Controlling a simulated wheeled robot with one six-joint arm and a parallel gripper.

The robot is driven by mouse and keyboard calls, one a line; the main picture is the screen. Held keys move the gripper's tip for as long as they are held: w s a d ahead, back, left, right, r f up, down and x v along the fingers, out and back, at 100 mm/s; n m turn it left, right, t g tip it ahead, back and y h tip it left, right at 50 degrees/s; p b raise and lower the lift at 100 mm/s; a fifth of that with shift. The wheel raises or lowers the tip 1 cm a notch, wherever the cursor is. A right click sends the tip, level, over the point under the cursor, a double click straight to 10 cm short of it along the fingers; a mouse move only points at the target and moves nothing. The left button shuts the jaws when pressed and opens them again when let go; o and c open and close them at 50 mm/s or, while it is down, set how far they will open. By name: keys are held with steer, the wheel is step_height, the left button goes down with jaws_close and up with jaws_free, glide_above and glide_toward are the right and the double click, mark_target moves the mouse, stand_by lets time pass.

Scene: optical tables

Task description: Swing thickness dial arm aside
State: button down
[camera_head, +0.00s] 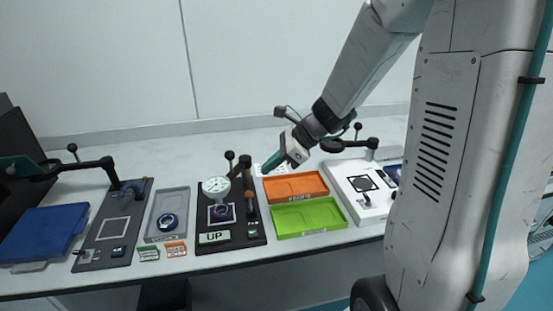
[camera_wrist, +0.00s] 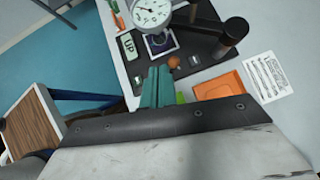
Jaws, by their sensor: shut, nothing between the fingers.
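The thickness dial (camera_head: 216,187) is a round white gauge on a dark arm (camera_head: 238,170) joined to a black post at the back of a black base plate (camera_head: 228,241). The dial hangs over a dark round sample in a white square frame (camera_head: 231,219). In the wrist view the dial (camera_wrist: 151,12) is at the top, and the post (camera_wrist: 235,32) is to its right. My gripper (camera_head: 270,165) is shut and empty, right of the post in the head view. Its teal fingers (camera_wrist: 158,88) point toward the plate, near a brown ball knob (camera_wrist: 174,62).
An orange tray (camera_head: 295,187) and a green tray (camera_head: 308,217) lie right of the plate. A white station (camera_head: 361,206) stands farther right. A grey tray (camera_head: 155,237) and another black plate (camera_head: 92,257) with an arm are left. A printed sheet (camera_wrist: 266,76) lies behind.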

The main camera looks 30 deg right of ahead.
steer(key=w+a+f, duration=0.3)
steer(key=a, duration=0.4)
steer(key=shift+w+f, duration=0.35)
steer(key=shift+f, duration=0.05)
